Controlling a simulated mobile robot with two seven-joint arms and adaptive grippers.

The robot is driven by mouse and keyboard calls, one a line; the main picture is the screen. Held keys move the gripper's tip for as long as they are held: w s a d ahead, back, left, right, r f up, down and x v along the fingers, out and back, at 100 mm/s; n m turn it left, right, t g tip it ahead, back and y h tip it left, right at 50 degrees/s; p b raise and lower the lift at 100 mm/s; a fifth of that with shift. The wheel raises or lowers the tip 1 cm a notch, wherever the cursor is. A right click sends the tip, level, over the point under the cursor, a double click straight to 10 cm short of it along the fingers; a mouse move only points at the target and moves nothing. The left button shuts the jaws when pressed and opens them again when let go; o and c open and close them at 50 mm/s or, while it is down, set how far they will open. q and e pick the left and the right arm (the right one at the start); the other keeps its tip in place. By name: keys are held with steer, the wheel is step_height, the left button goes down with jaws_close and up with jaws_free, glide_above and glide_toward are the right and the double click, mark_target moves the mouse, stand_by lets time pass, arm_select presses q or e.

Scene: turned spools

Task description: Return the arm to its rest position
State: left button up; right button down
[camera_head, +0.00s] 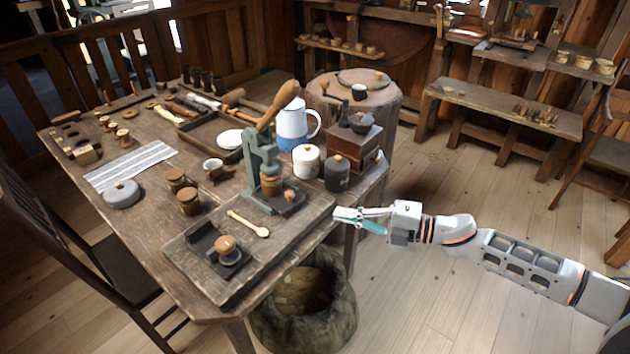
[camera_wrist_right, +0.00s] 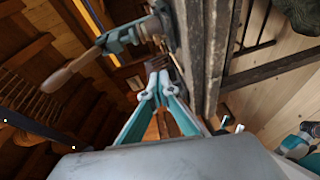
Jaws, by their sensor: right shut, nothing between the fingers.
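My right arm comes in from the right in the head view. Its gripper (camera_head: 348,216) is at the right edge of the wooden table (camera_head: 308,226), beside the green lever press (camera_head: 257,160). The gripper is shut and empty. In the right wrist view the gripper (camera_wrist_right: 157,74) shows with its fingertips together, the press (camera_wrist_right: 135,36) and its wooden handle (camera_wrist_right: 68,74) beyond it. Whether the fingertips touch the table edge I cannot tell.
A sack (camera_head: 304,300) stands on the floor below the table's right side. A wooden grinder (camera_head: 355,143), a white and blue jug (camera_head: 293,125) and several spools crowd the table. A chair (camera_head: 90,265) stands at the left. The floor right of the table is mostly clear.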

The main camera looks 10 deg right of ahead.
steer(key=s+a+f+m+t+h, duration=0.5)
steer(key=f+m, duration=0.3)
steer(key=m, duration=0.3)
steer(key=s+d+f+m+g+h, duration=0.2)
steer(key=s+f+m+h, duration=0.1)
steer(key=s+f+m, duration=0.3)
steer(key=s+d+f+m+g+h, duration=0.2)
steer(key=s+f+m, duration=0.4)
steer(key=s+f, duration=0.3)
steer(key=s+d+h, duration=0.1)
steer(key=s, duration=0.3)
steer(key=shift+f+m, duration=0.4)
